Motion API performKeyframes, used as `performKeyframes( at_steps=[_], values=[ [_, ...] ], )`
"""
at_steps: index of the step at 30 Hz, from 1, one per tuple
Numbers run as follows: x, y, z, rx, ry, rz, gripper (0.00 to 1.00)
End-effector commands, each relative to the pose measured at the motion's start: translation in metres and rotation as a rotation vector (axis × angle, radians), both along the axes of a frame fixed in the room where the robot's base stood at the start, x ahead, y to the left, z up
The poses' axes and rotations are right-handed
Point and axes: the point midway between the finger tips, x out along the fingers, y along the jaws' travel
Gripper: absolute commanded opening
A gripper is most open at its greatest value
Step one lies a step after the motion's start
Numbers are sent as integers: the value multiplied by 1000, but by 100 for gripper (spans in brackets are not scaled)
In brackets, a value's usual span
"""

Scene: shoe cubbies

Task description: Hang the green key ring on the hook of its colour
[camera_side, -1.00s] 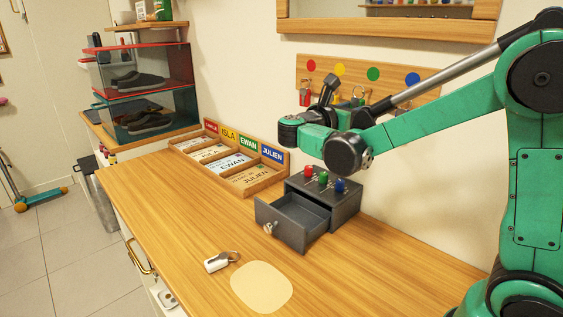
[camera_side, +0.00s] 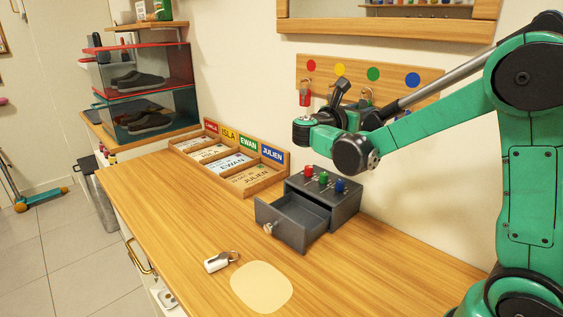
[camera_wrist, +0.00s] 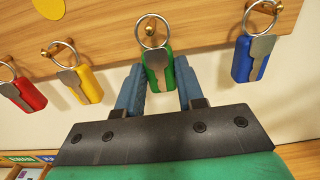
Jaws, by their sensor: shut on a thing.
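In the wrist view the green key ring (camera_wrist: 159,80) has a green fob, a silver key and a steel ring. My gripper (camera_wrist: 160,78) has a blue finger on each side of the fob and is shut on it. The ring shows in line with a brass hook (camera_wrist: 150,28) on the wooden board; I cannot tell whether the ring is over the hook or just in front of it. In the side view the green dot (camera_side: 373,74) marks the third place on the board. My arm hides the fob and fingertips there.
Red (camera_wrist: 28,92), yellow (camera_wrist: 88,86) and blue (camera_wrist: 250,60) key rings hang on hooks on both sides, the blue and yellow close to my fingers. Below stand a grey box (camera_side: 318,205) with an open drawer and a name tray (camera_side: 245,186). A white-fobbed key (camera_side: 217,262) lies on the counter.

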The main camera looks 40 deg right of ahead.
Motion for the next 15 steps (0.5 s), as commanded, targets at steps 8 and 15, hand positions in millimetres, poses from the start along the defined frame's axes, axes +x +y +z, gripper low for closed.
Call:
performKeyframes(
  at_steps=[8, 15],
  values=[
    [0, 0, 0, 0, 0, 0, 0],
    [0, 0, 0, 0, 0, 0, 70]
  ],
)
